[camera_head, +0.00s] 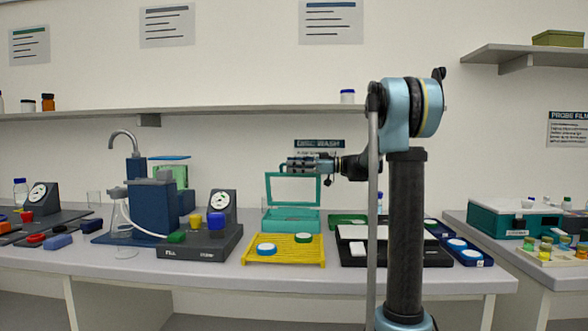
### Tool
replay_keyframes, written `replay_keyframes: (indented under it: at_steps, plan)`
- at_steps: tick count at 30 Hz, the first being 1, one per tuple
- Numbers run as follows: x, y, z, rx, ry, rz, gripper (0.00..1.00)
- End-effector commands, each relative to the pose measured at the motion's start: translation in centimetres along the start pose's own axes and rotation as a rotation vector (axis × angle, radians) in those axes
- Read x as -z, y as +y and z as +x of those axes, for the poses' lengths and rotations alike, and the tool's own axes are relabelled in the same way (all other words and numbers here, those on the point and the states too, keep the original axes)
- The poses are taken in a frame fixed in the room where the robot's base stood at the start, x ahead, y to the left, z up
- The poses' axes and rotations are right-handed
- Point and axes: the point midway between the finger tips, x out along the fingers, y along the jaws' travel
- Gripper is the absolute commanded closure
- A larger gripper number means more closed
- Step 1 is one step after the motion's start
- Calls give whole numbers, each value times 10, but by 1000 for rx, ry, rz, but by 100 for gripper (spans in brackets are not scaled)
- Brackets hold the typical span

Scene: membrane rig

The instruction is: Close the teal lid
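A teal box (291,227) stands on the bench behind a yellow rack. Its teal-framed lid (318,189) stands open, roughly upright at the back of the box, with a clear pane. My gripper (286,167) reaches in from the right, level with the lid's top edge, and overlaps that edge in the picture. I cannot tell whether it touches the lid or is in front of or behind it. The fingers are too small to tell whether they are open or shut.
The yellow rack (284,260) with white and green round caps lies in front of the box. A dark blue pump unit (153,209) and a gauge block (220,237) stand to the left. A black and white tray (352,250) is to the right. A wall shelf (230,112) runs above.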

Motion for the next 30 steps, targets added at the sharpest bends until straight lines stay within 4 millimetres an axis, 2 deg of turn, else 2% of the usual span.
replay_keyframes:
  at_steps: [9, 13, 14, 23, 26, 30]
  plan:
    - [0, 0, 2, 0, 0, 0, 68]
    - [0, 0, 2, 0, 0, 0, 98]
    - [0, 0, 2, -1, 0, 0, 100]
    - [0, -1, 2, 0, -1, -3, 100]
    - [-1, -5, 7, 6, 0, -15, 100]
    - [-2, -17, 22, 25, 4, -49, 100]
